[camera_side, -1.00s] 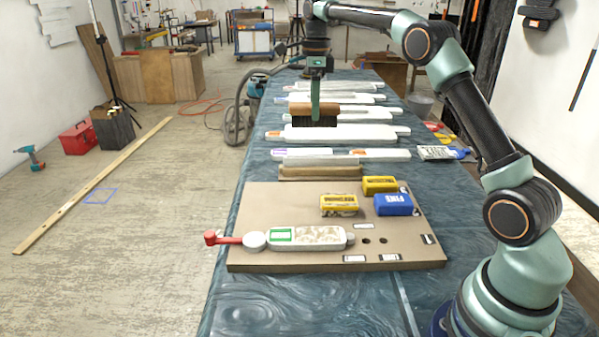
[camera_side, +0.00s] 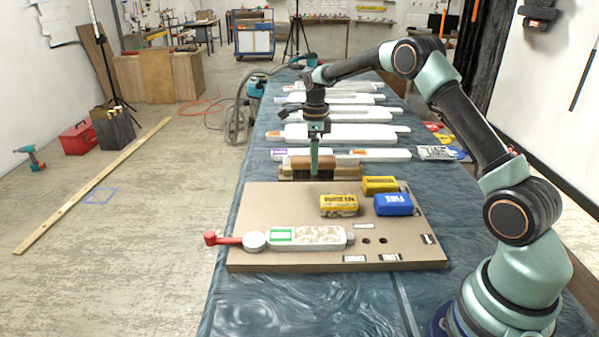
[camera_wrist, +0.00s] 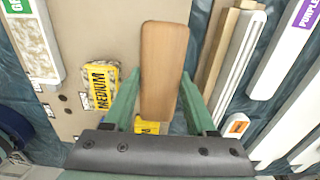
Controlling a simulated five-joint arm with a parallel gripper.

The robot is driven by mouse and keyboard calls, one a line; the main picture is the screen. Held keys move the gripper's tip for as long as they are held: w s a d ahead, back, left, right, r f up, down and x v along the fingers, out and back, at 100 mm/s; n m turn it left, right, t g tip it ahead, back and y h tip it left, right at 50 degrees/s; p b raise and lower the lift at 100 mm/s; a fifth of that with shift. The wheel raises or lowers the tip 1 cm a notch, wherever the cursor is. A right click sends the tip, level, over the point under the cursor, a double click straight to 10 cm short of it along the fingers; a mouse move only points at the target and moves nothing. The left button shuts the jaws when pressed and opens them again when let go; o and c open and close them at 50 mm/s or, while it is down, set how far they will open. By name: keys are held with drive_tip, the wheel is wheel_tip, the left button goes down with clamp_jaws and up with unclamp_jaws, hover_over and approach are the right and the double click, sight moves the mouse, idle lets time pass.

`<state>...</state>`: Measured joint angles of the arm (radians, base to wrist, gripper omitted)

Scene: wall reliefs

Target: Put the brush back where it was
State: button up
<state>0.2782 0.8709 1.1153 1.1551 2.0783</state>
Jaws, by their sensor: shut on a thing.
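My gripper (camera_side: 314,168) is shut on the brush (camera_side: 298,163), which has a light brown wooden back and dark bristles hanging below. In the wrist view the brush's wooden back (camera_wrist: 163,60) lies between the two green fingers of my gripper (camera_wrist: 161,78). In the side view the brush overlaps the wooden strip with a pale bar behind the brown board. I cannot tell whether the bristles touch anything.
The brown board (camera_side: 260,205) carries a yellow MEDIUM block (camera_side: 339,205), another yellow block (camera_side: 380,185), a blue block (camera_side: 393,205) and a patterned white panel (camera_side: 310,238). The wooden strip (camera_side: 348,172) lies behind it. Several white panels (camera_side: 338,133) lie farther back.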

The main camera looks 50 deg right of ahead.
drive_tip(key=shift+f, duration=2.15)
drive_tip(key=shift+f, duration=0.15)
drive_tip(key=o, duration=1.3)
